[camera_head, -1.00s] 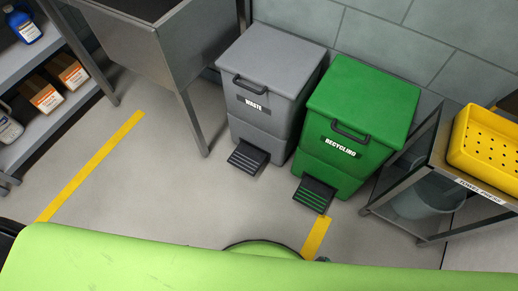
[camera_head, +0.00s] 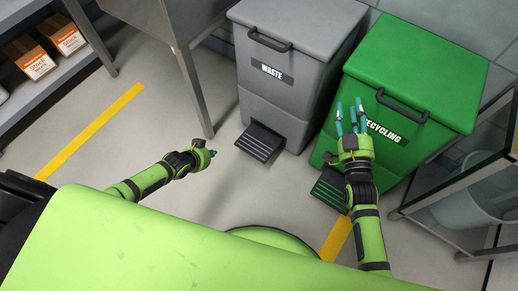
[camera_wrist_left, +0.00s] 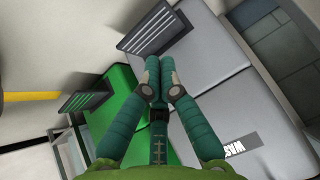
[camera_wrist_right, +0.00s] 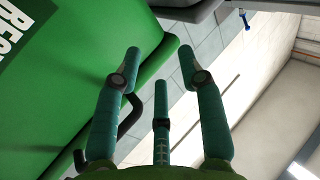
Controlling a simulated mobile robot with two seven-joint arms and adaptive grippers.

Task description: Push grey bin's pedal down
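The grey WASTE bin (camera_head: 290,75) stands at the back centre with its lid shut. Its dark ribbed pedal (camera_head: 260,142) sticks out low at its front and looks raised off the floor. My left gripper (camera_head: 224,154) is left of the pedal in the head view, apart from it. In the left wrist view the pedal (camera_wrist_left: 152,27) shows just beyond the fingertips (camera_wrist_left: 159,72), which are close together with nothing held. My right gripper (camera_head: 349,118) is over the front of the green bin, fingers spread and empty; the right wrist view shows them apart (camera_wrist_right: 160,58).
The green RECYCLING bin (camera_head: 420,78) stands right of the grey bin, with its own pedal (camera_head: 330,188). A metal table leg (camera_head: 192,92) is to the left. A metal-framed rack (camera_head: 440,190) is at the right. Floor in front of the grey bin is clear.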

